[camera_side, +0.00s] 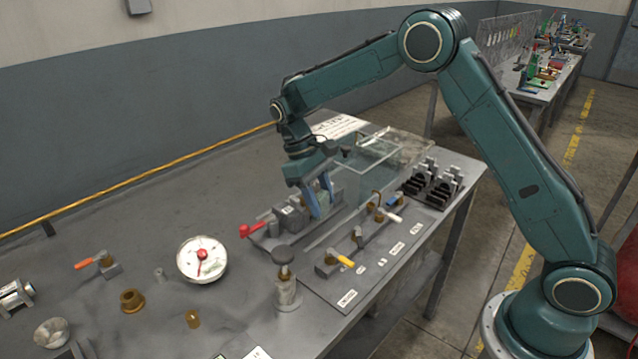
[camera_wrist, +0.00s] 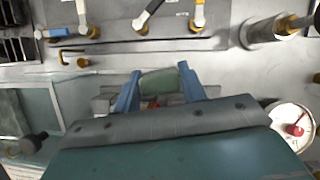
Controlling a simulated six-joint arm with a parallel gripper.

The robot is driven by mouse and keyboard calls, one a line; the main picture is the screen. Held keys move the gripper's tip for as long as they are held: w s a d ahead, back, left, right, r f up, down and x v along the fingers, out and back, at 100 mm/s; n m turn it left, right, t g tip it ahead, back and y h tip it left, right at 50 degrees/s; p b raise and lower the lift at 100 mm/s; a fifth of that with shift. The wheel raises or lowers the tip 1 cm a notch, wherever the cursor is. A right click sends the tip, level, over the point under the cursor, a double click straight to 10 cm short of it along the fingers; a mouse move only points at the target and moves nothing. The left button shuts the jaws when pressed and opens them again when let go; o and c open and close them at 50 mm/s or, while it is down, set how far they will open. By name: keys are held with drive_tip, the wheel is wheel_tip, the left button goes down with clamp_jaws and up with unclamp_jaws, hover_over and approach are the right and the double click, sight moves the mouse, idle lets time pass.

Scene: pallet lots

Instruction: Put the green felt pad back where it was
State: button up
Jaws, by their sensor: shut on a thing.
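My gripper (camera_wrist: 158,88) has two blue fingers and points down. It is shut on the green felt pad (camera_wrist: 160,82), a dull green piece seen between the fingertips in the wrist view. In the side view my gripper (camera_side: 319,203) is over the grey vise-like fixture (camera_side: 290,214) with a red handle, near its right end. I cannot clearly make out the pad in the side view. Whether the pad touches the fixture beneath it cannot be told.
A clear glass box (camera_side: 372,165) stands close behind my gripper. A plate with valves (camera_side: 345,290) lies in front.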

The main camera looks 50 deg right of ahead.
sight(329, 200)
drive_tip(key=shift+s+d+f+m+y, duration=0.2)
drive_tip(key=shift+s+d+f+m, duration=0.1)
drive_tip(key=shift+d+f+m, duration=0.25)
drive_tip(key=shift+s+d+f+m+y, duration=0.2)
drive_tip(key=shift+s+d+f+m, duration=0.05)
drive_tip(key=shift+d+f+m, duration=0.25)
drive_tip(key=shift+w+a+r+m, duration=0.25)
drive_tip(key=shift+a, duration=0.2)
drive_tip(key=w+a+r+m+t+y, duration=0.2)
drive_tip(key=a+r+m+t+y, duration=0.2)
drive_tip(key=a+r+m, duration=1)
drive_tip(key=a+m, duration=0.3)
drive_tip(key=shift+r+t, duration=0.3)
drive_tip(key=shift+r, duration=0.05)
drive_tip(key=shift+f, duration=0.1)
wheel_tip(329, 200, down, 20)
drive_tip(key=shift+r, duration=0.1)
idle(0.4)
